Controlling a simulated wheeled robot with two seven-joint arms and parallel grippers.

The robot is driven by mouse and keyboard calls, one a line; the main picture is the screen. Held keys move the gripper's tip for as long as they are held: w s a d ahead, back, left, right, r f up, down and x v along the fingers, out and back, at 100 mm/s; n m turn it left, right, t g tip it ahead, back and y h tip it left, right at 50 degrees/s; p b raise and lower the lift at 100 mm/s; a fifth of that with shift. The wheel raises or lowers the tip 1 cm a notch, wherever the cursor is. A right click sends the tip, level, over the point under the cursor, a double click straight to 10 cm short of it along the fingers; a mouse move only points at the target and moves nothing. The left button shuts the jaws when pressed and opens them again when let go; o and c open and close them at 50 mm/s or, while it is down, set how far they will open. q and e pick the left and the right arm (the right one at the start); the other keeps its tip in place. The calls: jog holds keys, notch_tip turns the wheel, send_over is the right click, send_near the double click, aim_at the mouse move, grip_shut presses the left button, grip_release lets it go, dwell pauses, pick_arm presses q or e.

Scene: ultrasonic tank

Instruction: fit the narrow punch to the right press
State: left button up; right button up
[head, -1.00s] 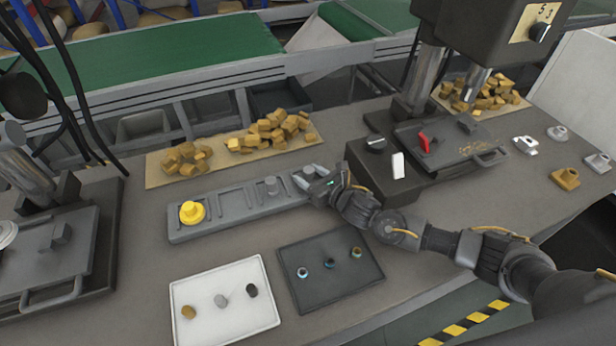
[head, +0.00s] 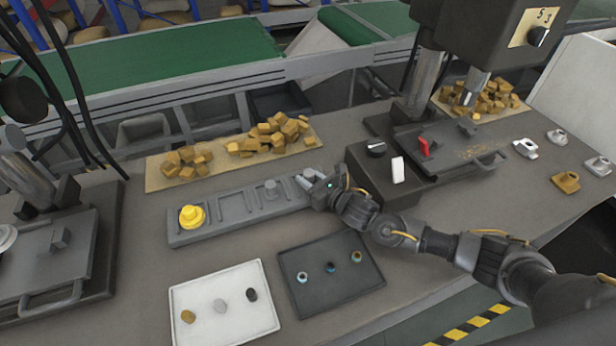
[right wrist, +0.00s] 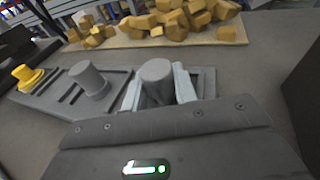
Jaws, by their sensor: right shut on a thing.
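The rack (head: 232,224) lies mid-table with a yellow punch (head: 192,215) at its left end and a grey punch (head: 270,188) right of the middle. My right gripper (head: 306,180) is at the rack's right end. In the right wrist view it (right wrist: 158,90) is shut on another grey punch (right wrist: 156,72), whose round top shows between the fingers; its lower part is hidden. I cannot tell whether it is clear of its slot. The right press (head: 427,85) stands at the back right, with a plate (head: 447,150) under its ram (head: 474,84). My left gripper is not in view.
A white tray (head: 222,325) and a dark tray (head: 330,290) with small parts lie in front of the rack. Brown blocks (head: 272,135) lie on a board behind it. A second press (head: 45,250) stands at the left. Several small metal parts (head: 565,181) lie right of the right press.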

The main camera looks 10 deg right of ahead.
jog(key=shift+r+p, duration=1.1)
jog(key=shift+r, duration=0.4)
jog(key=s+d+r+p, duration=0.2)
jog(key=s+p, duration=0.4)
jog(key=s, duration=0.5)
jog(key=shift+s+d+p, duration=0.15)
jog(key=shift+s+p, duration=0.25)
jog(key=s+d+r+b, duration=0.5)
jog(key=d+r, duration=0.4)
jog(key=r, duration=0.3)
jog(key=shift+s+d, duration=0.15)
jog(key=shift+s, duration=0.3)
